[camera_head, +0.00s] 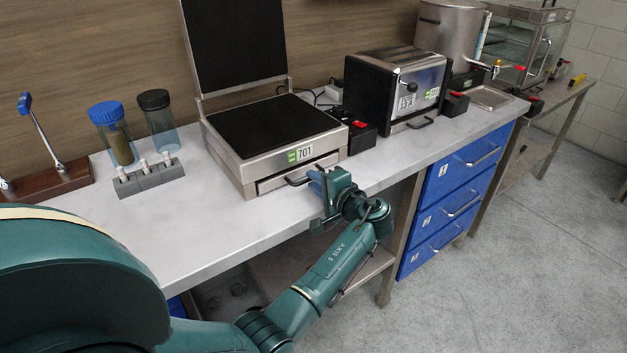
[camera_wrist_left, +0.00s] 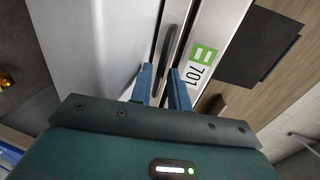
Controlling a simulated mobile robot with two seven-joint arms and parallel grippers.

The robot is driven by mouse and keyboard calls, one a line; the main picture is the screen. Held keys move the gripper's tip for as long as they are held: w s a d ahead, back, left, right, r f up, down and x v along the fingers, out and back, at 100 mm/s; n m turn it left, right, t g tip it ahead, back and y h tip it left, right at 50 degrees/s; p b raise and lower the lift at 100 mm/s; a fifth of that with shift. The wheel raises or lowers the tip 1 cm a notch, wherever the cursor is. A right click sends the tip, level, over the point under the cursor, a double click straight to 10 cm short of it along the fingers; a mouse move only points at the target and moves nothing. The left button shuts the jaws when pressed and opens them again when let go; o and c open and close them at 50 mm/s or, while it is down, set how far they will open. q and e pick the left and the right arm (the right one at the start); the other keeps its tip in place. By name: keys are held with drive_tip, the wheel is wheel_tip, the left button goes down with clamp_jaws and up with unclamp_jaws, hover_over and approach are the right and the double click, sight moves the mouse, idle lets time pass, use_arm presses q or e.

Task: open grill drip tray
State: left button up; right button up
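The grill (camera_head: 270,128) stands on the counter with its dark lid raised and a green label reading 701 on its front. The drip tray (camera_head: 272,185) is a metal drawer low in that front, with a dark bar handle (camera_head: 300,180). It looks pushed in or nearly so. My left gripper (camera_head: 318,183) is at the right end of the handle. In the left wrist view its two blue fingers (camera_wrist_left: 160,72) are apart, with the end of the handle (camera_wrist_left: 170,45) between or just beyond their tips. Contact cannot be told. My right gripper is not in view.
A toaster-like appliance (camera_head: 395,85) and a small dark box with a red switch (camera_head: 360,133) stand right of the grill. Two blue-and-dark-lidded containers (camera_head: 115,140) and a grey holder (camera_head: 150,175) stand left. Blue drawers (camera_head: 455,190) are below right. The counter's front left is clear.

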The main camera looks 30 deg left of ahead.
use_arm(q)
clamp_jaws()
idle(0.5)
drive_tip(key=shift+d, duration=0.1)
